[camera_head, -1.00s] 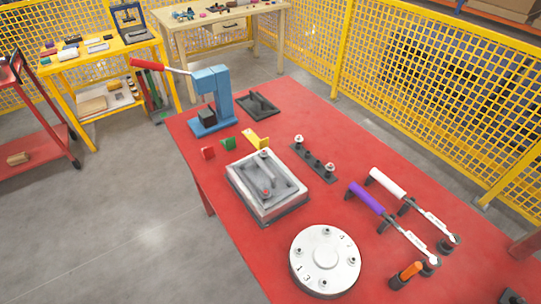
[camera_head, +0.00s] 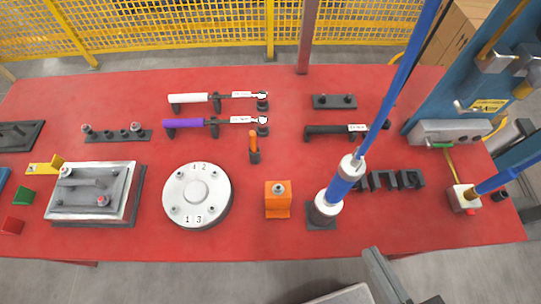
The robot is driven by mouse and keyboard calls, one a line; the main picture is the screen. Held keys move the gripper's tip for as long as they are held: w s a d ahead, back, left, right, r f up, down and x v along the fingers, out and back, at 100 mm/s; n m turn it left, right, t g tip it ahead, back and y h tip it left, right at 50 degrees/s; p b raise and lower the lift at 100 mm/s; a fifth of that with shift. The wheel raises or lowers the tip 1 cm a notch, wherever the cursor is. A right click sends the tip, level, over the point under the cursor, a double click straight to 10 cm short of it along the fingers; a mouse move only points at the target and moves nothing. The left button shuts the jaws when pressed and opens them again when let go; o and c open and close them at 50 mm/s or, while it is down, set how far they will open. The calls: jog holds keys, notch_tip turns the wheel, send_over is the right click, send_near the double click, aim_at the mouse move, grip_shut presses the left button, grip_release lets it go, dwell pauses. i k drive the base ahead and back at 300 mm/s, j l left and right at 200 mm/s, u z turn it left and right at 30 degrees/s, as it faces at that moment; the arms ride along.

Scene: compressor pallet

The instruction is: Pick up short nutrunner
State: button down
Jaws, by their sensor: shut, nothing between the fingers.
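An upright blue-and-silver tool (camera_head: 342,186), the likeliest nutrunner in view, stands with its silver lower end on a dark square base (camera_head: 320,216) at the table's right-centre front. A slanting blue tube (camera_head: 405,60) meets its top. A second blue tool (camera_head: 505,180) with a pale block at its end (camera_head: 462,197) lies at the right edge. I cannot tell for sure which is the short nutrunner. My gripper's fingers do not show. Only grey parts, which may be my arm's, show at the bottom edge, apart from the tools.
The red table (camera_head: 130,245) holds a round numbered disc (camera_head: 183,197), a metal block (camera_head: 92,190), an orange block (camera_head: 278,205), and white (camera_head: 188,102), purple (camera_head: 185,124) and black-handled (camera_head: 325,132) wrenches. A blue column (camera_head: 440,105) stands right. The front strip is mostly clear.

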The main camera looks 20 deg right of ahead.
aim_at(329, 202)
jog(key=k+j, duration=0.15)
jog(key=j, duration=0.2)
jog(key=k+j, duration=0.2)
jog(key=j, duration=0.15)
jog(key=k+j, duration=0.15)
jog(key=j, duration=0.2)
